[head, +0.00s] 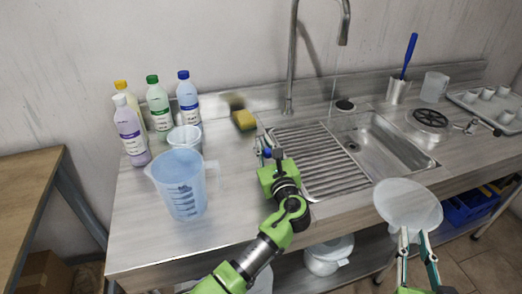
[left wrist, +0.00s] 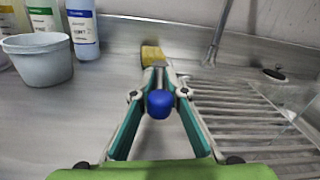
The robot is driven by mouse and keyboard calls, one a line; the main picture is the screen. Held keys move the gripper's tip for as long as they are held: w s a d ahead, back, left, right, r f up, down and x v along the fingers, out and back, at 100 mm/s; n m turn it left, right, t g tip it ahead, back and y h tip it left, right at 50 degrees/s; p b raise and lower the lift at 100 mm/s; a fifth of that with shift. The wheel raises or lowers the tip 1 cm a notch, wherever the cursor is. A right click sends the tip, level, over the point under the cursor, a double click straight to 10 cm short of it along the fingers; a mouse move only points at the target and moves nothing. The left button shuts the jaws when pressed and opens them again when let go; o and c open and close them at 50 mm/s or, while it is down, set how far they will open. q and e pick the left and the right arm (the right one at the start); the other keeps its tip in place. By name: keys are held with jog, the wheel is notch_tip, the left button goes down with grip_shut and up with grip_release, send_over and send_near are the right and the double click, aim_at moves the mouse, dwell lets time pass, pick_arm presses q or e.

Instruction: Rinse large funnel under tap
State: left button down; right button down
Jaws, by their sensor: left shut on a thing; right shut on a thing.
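The large funnel (head: 408,203) is whitish and translucent. My right gripper (head: 412,236) is shut on it and holds it in front of the counter edge, below and right of the sink. The tall curved tap (head: 292,50) stands behind the sink (head: 385,150), with its spout (head: 345,30) over the basin. A faint thin vertical line shows below the spout; I cannot tell if it is water. My left gripper (head: 268,152) is shut on a blue knob (left wrist: 159,103) at the drainboard's left edge. What the knob is attached to is mostly hidden.
A large measuring jug (head: 184,190), a small beaker (head: 185,138) and several bottles (head: 160,105) stand left on the counter. A yellow sponge (head: 244,120) lies behind my left gripper. A blue brush (head: 409,53) and a tray of cups (head: 485,105) are at right.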

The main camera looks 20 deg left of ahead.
pick_arm(q)
jog(key=shift+d+n+g+y, duration=0.2)
jog(key=shift+n+g+y, duration=0.1)
jog(key=shift+y, duration=0.3)
pick_arm(e)
jog(key=shift+a+f, duration=0.1)
jog(key=shift+f, duration=0.25)
pick_arm(q)
jog(key=c, duration=2.3)
grip_release()
jog(key=shift+o, duration=0.7)
jog(key=shift+d, duration=0.1)
jog(key=v, duration=0.7)
jog(key=shift+s+d, duration=0.15)
jog(key=shift+s, duration=0.1)
